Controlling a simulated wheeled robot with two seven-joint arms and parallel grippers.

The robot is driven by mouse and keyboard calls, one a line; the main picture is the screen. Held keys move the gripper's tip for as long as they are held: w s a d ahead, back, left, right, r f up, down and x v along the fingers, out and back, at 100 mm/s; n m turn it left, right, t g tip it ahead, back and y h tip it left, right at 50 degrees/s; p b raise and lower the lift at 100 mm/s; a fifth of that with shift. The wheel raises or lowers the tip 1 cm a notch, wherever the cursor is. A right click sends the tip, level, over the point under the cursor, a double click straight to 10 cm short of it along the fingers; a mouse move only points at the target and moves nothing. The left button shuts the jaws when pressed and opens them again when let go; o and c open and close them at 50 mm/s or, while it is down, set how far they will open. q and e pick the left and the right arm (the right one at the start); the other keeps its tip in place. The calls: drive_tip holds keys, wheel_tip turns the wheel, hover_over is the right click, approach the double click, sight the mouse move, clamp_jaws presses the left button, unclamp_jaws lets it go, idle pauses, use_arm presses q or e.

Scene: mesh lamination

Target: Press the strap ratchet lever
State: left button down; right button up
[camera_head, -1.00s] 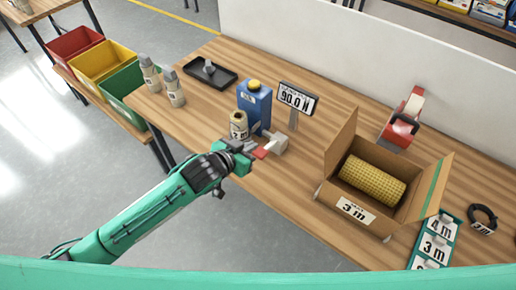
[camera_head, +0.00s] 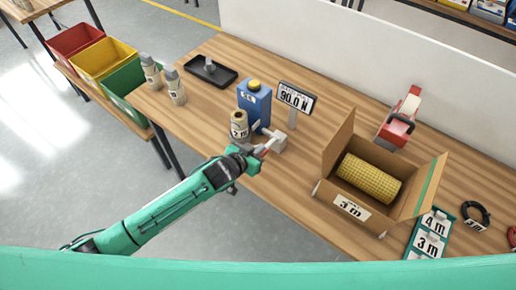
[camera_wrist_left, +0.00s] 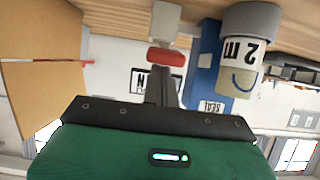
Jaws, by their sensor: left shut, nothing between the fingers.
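The strap ratchet is a small light grey block (camera_head: 277,139) with a red lever (camera_head: 264,149), at the front edge of the table. In the left wrist view the red lever (camera_wrist_left: 166,57) lies just ahead of my fingers, with the grey block (camera_wrist_left: 166,20) beyond it. My left gripper (camera_head: 258,153) is shut and empty, its fingertips (camera_wrist_left: 163,75) at the lever. I cannot tell whether they touch it. The fingers partly hide the lever in the head view. My right gripper is not in view.
An open carton (camera_head: 326,187) with a yellow mesh roll (camera_head: 369,179) is to the right. Bare table lies between.

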use_arm(q)
drive_tip(key=shift+f+b, duration=0.25)
drive_tip(key=shift+b, duration=0.15)
drive_tip(key=f+t+b, duration=0.1)
drive_tip(key=b, duration=0.2)
drive_tip(key=f+t+h+b, duration=0.1)
drive_tip(key=b, duration=0.2)
drive_tip(key=s+f+t+h+b, duration=0.1)
drive_tip(key=f+b, duration=0.1)
drive_tip(key=b, duration=0.1)
drive_tip(key=shift+a, duration=0.35)
drive_tip(key=shift+f+b, duration=0.15)
drive_tip(key=shift+b, duration=0.15)
drive_tip(key=shift+s+f, duration=0.1)
drive_tip(key=shift+f, duration=0.25)
drive_tip(key=shift+a, duration=0.1)
